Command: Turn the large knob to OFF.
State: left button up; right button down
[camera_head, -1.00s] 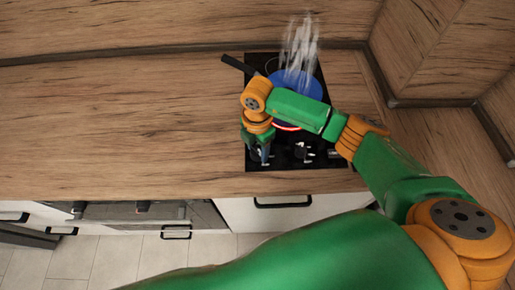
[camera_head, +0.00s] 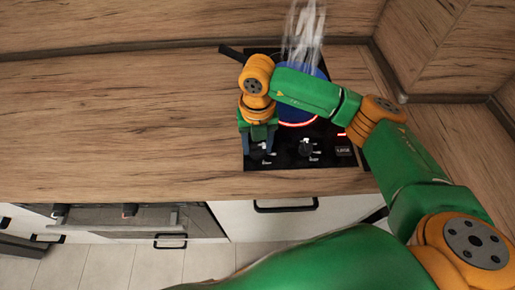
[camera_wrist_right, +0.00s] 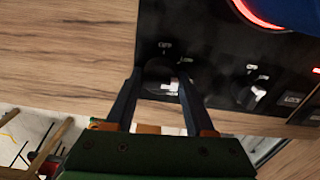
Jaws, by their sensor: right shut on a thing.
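The large knob (camera_wrist_right: 160,80) is dark and round with a light pointer mark. It sits at the left of the black hob's front strip, and in the head view it shows partly below the jaws (camera_head: 262,152). My right gripper (camera_wrist_right: 160,74) is shut on it, one finger on each side, and in the head view it reaches down from above (camera_head: 259,143). A second knob (camera_wrist_right: 248,93) stands to the right, apart from the fingers. The small printed labels are hard to read. My left gripper is out of view.
A blue pan (camera_head: 296,112) with steam rising stands on a red-glowing ring of the black hob (camera_head: 280,163). Its dark handle (camera_head: 235,52) points to the back left. The wooden worktop (camera_head: 120,120) to the left is clear.

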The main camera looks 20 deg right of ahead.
jog(key=n+b, duration=0.2)
jog(key=n, duration=0.1)
jog(key=n+b, duration=0.1)
jog(key=shift+f+n+b, duration=0.25)
jog(key=shift+n+b, duration=0.05)
jog(key=shift+b, duration=0.05)
jog(key=n+b, duration=0.2)
jog(key=n, duration=0.1)
jog(key=shift+n, duration=0.3)
jog(key=n+b, duration=0.2)
jog(key=n, duration=0.2)
jog(key=shift+r+b, duration=0.15)
jog(key=shift+b, duration=0.2)
jog(key=n+b, duration=0.1)
jog(key=n, duration=0.3)
jog(key=shift+r, duration=0.1)
jog(key=shift+n, duration=0.5)
jog(key=shift+c, duration=1.3)
grip_release()
jog(key=shift+r, duration=0.1)
